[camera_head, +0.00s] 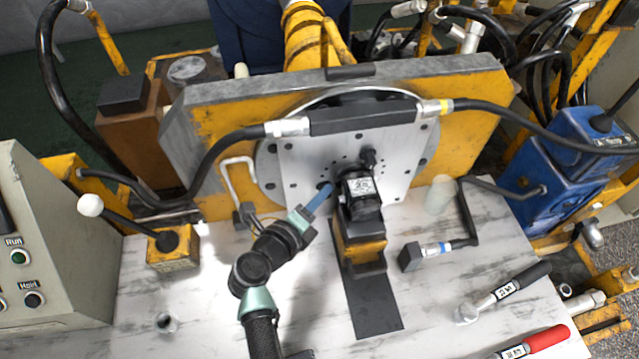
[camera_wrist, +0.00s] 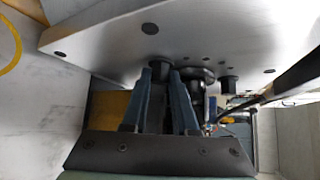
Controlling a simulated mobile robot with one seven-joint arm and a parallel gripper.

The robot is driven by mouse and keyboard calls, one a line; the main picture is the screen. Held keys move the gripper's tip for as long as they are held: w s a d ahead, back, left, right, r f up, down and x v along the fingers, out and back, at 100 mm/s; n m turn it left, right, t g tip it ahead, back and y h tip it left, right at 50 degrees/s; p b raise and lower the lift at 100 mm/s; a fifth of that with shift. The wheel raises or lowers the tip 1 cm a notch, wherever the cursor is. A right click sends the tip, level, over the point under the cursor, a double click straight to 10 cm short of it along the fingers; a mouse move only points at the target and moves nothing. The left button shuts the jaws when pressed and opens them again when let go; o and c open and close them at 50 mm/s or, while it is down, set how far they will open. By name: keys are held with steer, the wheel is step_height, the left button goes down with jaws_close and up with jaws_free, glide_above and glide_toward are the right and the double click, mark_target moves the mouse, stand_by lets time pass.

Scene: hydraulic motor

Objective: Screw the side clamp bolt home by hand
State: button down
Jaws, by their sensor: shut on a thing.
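The side clamp bolt (camera_wrist: 160,66) is a short dark cylinder against the underside of the grey plate in the wrist view. My gripper (camera_wrist: 161,78) is shut on it, with one blue finger on each side. In the head view my gripper (camera_head: 328,189) reaches up from below to the plate (camera_head: 300,165), just left of the motor. The bolt is mostly hidden by the fingers there; how deep it sits cannot be told. The black hydraulic motor (camera_head: 361,187), with a white label, sits against the plate and above a yellow and black block (camera_head: 361,249).
A hose with a metal fitting (camera_head: 288,127) crosses above my gripper. A bent handle (camera_head: 238,170) and a lever box (camera_head: 172,247) are at left. An L-shaped tool (camera_head: 468,220), a black-handled tool (camera_head: 508,289) and a red-handled tool (camera_head: 545,340) lie at right. The front left table is mostly clear.

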steer(key=shift+m+p, duration=0.3)
steer(key=shift+p, duration=0.35)
steer(key=c, duration=0.7)
jaws_free()
steer(key=v, duration=0.6)
steer(key=p+v, duration=0.1)
steer(key=v, duration=0.6)
steer(key=shift+d+r, duration=0.1)
steer(key=shift+r, duration=0.15)
